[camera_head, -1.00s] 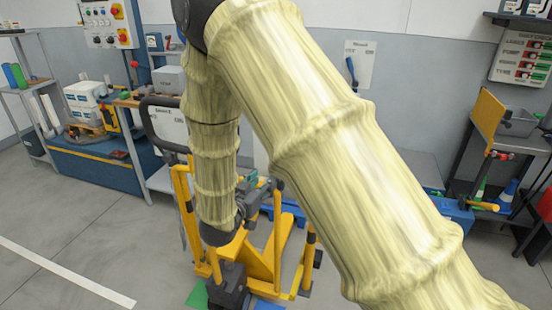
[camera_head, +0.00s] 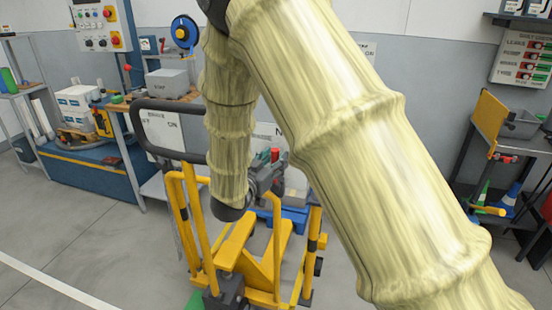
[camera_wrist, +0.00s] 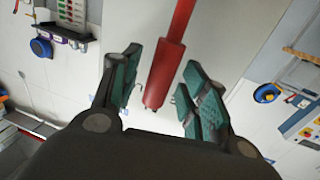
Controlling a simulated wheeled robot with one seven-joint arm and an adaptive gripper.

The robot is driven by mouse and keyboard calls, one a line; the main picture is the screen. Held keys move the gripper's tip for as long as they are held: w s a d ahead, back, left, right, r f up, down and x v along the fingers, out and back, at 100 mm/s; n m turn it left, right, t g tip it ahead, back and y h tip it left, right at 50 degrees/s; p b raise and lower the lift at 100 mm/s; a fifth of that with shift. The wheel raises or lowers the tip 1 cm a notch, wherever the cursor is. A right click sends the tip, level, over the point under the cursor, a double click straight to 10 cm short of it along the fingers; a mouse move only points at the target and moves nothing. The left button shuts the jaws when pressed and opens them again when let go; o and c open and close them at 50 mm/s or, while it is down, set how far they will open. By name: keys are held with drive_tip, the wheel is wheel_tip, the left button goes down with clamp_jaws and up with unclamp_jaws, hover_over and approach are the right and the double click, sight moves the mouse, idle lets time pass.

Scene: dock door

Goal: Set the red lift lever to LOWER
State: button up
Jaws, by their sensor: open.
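The red lift lever (camera_wrist: 168,60) shows in the wrist view as a red bar with a thicker end, in front of a pale panel. My gripper (camera_wrist: 163,82) is open, with one teal-padded finger on each side of the lever's end. The right pads are close to the lever; I cannot tell if they touch it. In the head view my gripper (camera_head: 266,168) is partly hidden by my arm, above the yellow pallet truck (camera_head: 236,240). A small red part, seemingly the lever (camera_head: 275,154), shows beside the fingers. The LOWER mark cannot be read.
The truck's black loop handle (camera_head: 150,104) and yellow posts stand left of my gripper. A blue workbench (camera_head: 95,168) is at the left, a shelf with an orange panel (camera_head: 488,122) at the right. Floor at the front left is clear.

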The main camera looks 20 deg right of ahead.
drive_tip(key=shift+w+d, duration=0.35)
drive_tip(key=shift+d, duration=0.05)
clamp_jaws()
drive_tip(key=shift+s, duration=0.1)
